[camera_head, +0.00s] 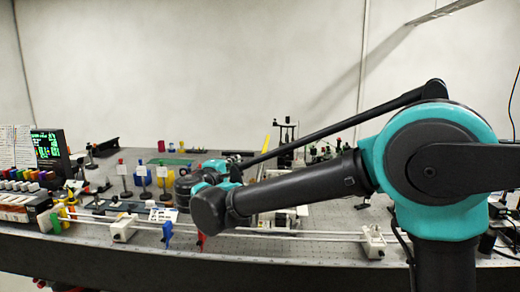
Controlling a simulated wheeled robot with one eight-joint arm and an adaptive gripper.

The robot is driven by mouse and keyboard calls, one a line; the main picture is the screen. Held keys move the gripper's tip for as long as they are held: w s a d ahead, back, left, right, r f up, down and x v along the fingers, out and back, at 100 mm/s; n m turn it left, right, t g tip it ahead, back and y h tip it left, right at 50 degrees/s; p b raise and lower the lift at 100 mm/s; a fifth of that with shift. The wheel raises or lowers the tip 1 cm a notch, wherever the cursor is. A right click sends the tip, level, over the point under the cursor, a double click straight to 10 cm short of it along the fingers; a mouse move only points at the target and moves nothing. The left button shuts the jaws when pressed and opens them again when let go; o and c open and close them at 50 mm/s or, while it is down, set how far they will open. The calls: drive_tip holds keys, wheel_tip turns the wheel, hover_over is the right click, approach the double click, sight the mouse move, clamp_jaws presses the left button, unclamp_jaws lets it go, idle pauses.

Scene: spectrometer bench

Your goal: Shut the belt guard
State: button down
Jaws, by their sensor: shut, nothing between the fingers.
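I cannot pick out the belt guard for certain. A pale boxy unit (292,219) on the bench is partly covered by my arm, and I cannot tell whether it has a guard or how one stands. My arm reaches left across the bench from the right. Its dark and teal wrist end is left of centre, above the bench. My gripper's fingers do not show; the wrist and arm links block that area, so I cannot see any contact.
A long pale rail crosses the bench front, with a left white block (124,231), a right white block (373,243), a blue piece (167,234) and a red piece (201,240). A lit screen (49,146) stands far left. Many small posts crowd the back.

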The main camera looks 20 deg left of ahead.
drive_tip(key=w+d, duration=0.3)
drive_tip(key=w, duration=0.8)
drive_tip(key=shift+d+r, duration=0.35)
drive_tip(key=shift+w, duration=0.15)
